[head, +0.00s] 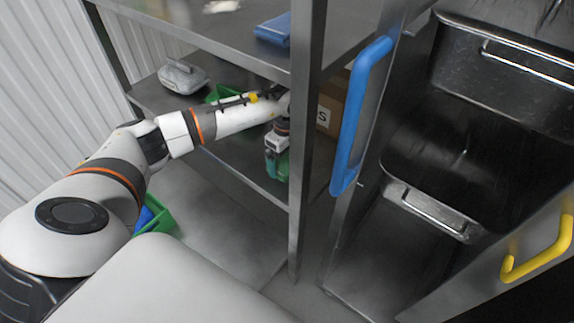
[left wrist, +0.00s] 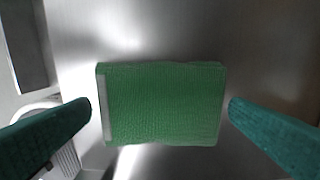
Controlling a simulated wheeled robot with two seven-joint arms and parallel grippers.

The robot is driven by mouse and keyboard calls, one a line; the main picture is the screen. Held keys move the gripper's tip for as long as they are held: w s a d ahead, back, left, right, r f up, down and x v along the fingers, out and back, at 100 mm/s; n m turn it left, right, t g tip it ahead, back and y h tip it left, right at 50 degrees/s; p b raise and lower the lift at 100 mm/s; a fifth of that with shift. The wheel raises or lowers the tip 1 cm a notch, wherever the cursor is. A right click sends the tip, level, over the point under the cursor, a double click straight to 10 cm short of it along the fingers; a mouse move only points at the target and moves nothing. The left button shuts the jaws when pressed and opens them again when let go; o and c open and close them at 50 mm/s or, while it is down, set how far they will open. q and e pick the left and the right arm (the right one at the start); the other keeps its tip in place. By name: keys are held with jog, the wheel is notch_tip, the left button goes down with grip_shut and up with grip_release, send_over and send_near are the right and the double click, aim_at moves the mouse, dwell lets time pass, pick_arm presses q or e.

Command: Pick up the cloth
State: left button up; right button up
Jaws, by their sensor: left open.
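A green folded cloth (left wrist: 165,104) lies flat on a bare metal surface in the left wrist view, with a pale strip along its left edge. My left gripper (head: 277,168) reaches into the shelf rack in the head view. In the left wrist view its two dark green fingers stand apart, one on each side of the cloth, with small gaps to its edges. It is open and empty. In the head view I cannot make out the cloth apart from the green fingers. My right gripper is not in view.
A blue folded item (head: 273,29) lies on the upper shelf. A grey container (head: 182,77), a green bin (head: 222,93) and a cardboard box (head: 331,106) stand on the shelf below. A metal post (head: 305,180) rises just right of my gripper. A blue handle (head: 360,115) is farther right.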

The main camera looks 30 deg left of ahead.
pick_arm(q)
jog(key=shift+f, duration=0.45)
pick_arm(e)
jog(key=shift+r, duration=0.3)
pick_arm(q)
jog(key=shift+c, duration=0.2)
jog(key=c, duration=0.7)
jog(key=shift+o, duration=0.2)
jog(key=shift+r, duration=0.15)
jog(key=shift+r, duration=0.6)
notch_tip(320, 180, up, 2)
jog(key=shift+r+p, duration=0.1)
jog(key=shift+p, duration=0.2)
jog(key=s+a, duration=0.1)
jog(key=a, duration=0.5)
jog(key=s+a, duration=0.1)
jog(key=a, duration=0.4)
jog(key=s+a, duration=0.2)
jog(key=a, duration=0.4)
jog(key=shift+a, duration=0.35)
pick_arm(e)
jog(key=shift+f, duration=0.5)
